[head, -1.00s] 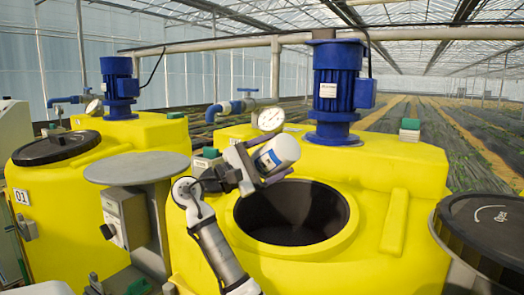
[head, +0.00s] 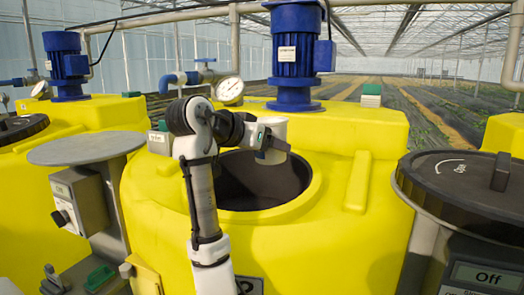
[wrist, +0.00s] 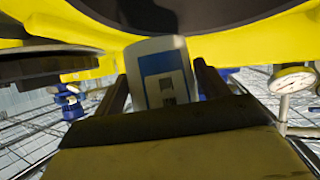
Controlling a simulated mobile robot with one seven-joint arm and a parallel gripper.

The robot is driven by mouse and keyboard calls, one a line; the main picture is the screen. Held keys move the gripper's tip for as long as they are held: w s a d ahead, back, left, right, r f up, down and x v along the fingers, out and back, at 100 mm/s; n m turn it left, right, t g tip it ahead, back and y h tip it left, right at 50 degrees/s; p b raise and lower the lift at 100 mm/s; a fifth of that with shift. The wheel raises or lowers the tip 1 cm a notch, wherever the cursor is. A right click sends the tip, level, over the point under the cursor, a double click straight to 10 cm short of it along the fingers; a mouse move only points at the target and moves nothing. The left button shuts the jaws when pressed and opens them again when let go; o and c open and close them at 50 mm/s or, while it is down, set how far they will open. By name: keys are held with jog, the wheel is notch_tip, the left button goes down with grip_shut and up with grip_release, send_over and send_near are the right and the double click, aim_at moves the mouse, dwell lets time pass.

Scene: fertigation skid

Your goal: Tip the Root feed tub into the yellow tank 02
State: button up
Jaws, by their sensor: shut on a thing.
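The Root feed tub (head: 273,127) is a small white tub held over the open mouth of the middle yellow tank (head: 345,135). My gripper (head: 268,143) is shut on its side. In the wrist view the tub (wrist: 160,72), with a blue and white label, sits between the fingers (wrist: 163,95). The tank's dark opening lies at the top of that picture and the greenhouse framing below, so the gripper looks rolled over and the tub appears upturned. Its open end and any contents coming out are not visible.
A blue motor (head: 296,60) and a pressure gauge (head: 230,91) stand behind the mouth. A round grey platform (head: 88,148) is at left. Another yellow tank (head: 95,118) stands far left.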

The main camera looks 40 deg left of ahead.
jog(key=shift+w+a+f, duration=0.15)
jog(key=shift+w+f, duration=0.05)
jog(key=shift+f, duration=0.65)
notch_tip(320, 180, up, 2)
jog(key=shift+a+r+p, duration=0.1)
jog(key=shift+p, duration=0.95)
jog(key=shift+w+a+r+p, duration=0.15)
jog(key=shift+a+r+p, duration=0.05)
jog(key=shift+r+p, duration=0.35)
jog(key=shift+w+a+r+p, duration=0.1)
jog(key=shift+a+r+p, duration=0.05)
jog(key=shift+r+p, duration=0.35)
jog(key=shift+s+r, duration=0.15)
jog(key=shift+r, duration=0.05)
jog(key=shift+f, duration=0.1)
jog(key=shift+s, duration=0.2)
